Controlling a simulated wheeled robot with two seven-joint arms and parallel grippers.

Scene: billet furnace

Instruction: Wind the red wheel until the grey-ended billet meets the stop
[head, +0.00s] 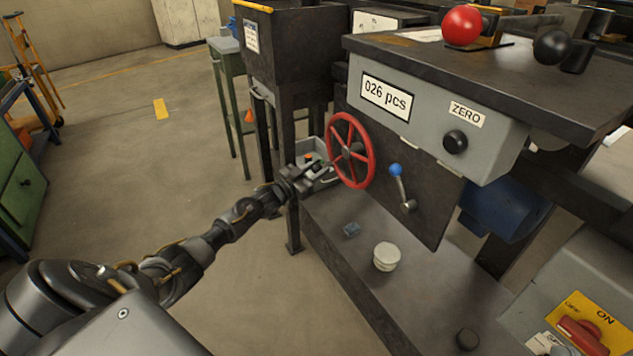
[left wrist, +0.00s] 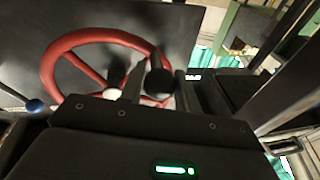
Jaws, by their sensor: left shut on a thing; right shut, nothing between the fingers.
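The red wheel (head: 371,165) stands upright on the dark side panel of the machine. It also shows in the left wrist view (left wrist: 52,62), with its spokes and hub. My left gripper (head: 308,178) is at the lower left of the wheel's rim, shut on the wheel's handle. In the left wrist view a dark rounded knob (left wrist: 160,83) shows at the fingers, in front of the rim. My right gripper is not in view. I cannot make out the grey-ended billet or the stop in either view.
A lever with a blue knob (head: 396,170) is right of the wheel. Above are a counter plate (head: 387,96) reading "026 pcs" and a black ZERO knob (head: 455,141). A pale round object (head: 386,257) sits on the low ledge (head: 335,222).

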